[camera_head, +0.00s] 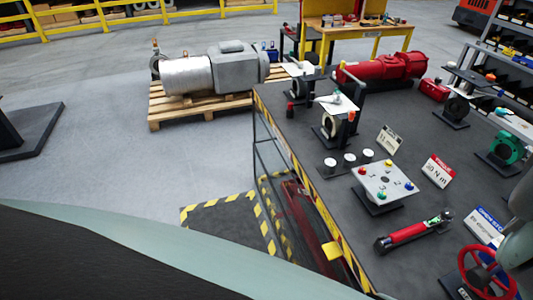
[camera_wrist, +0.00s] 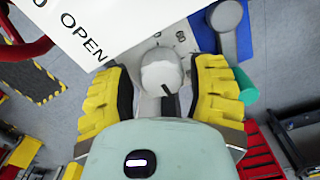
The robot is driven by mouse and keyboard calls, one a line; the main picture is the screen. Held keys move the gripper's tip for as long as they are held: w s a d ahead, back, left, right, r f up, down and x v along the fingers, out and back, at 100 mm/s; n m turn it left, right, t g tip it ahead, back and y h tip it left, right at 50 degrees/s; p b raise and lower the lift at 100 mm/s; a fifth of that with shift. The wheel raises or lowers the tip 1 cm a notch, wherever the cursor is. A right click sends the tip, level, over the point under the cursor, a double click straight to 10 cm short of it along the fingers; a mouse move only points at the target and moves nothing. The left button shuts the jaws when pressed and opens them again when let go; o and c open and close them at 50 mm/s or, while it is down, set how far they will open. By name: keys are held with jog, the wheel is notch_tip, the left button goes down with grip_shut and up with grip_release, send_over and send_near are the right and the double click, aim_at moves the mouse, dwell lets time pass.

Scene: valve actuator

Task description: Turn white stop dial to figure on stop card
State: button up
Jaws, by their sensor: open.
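The white stop dial (camera_wrist: 161,72) is in the wrist view, a round knob with a short dark mark at its lower right. A pale scale plate (camera_wrist: 181,36) with small figures shows behind it; 60 seems readable. My gripper (camera_wrist: 162,76) is open, with one yellow finger on each side of the dial. Whether either finger touches it I cannot tell. In the head view a white card with a blue header (camera_head: 485,225) stands at the right, possibly the stop card. Its figure is too small to read. The dial is not discernible in that view.
A white plate lettered OPEN (camera_wrist: 75,30) lies close to the left finger. A grey lever (camera_wrist: 228,28) is close to the right finger. On the dark bench, a red handwheel (camera_head: 478,268), a red torque wrench (camera_head: 412,233) and a button panel (camera_head: 383,182) are nearby.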

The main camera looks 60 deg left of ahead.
jog(key=shift+f, duration=0.3)
jog(key=c, duration=0.9)
jog(key=n, duration=0.3)
jog(key=shift+n+b, duration=0.3)
jog(key=shift+n, duration=0.1)
jog(key=shift+w+n+b, duration=0.1)
jog(key=shift+n+b, duration=0.25)
jog(key=shift+n, duration=1.65)
